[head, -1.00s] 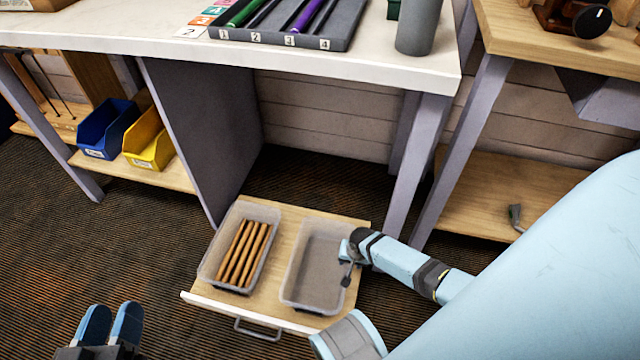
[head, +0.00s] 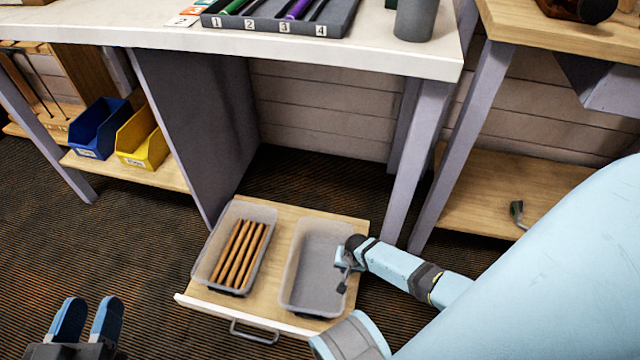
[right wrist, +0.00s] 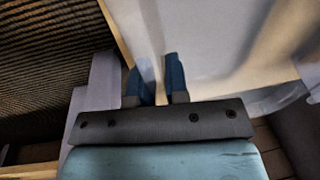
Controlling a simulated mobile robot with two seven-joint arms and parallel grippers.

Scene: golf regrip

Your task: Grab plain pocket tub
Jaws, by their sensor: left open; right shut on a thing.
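A clear tub (head: 290,285) with a bare grey inside stands on the right half of the open drawer. Its translucent wall also shows in the right wrist view (right wrist: 215,60). My right gripper (head: 343,266) is shut on this tub's right wall, and its two blue fingers (right wrist: 160,72) show in the right wrist view. A second clear tub (head: 205,262), holding several brown sticks (head: 240,254), stands on the left half of the drawer. My left gripper (head: 89,302) is open and empty at the lower left, well away from both tubs.
The wooden drawer (head: 268,305) with a metal handle (head: 254,334) is pulled out below the white workbench (head: 130,38). Bench legs stand close to my right arm. Blue (head: 97,128) and yellow (head: 142,140) bins sit on a shelf at left. Floor at left is clear.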

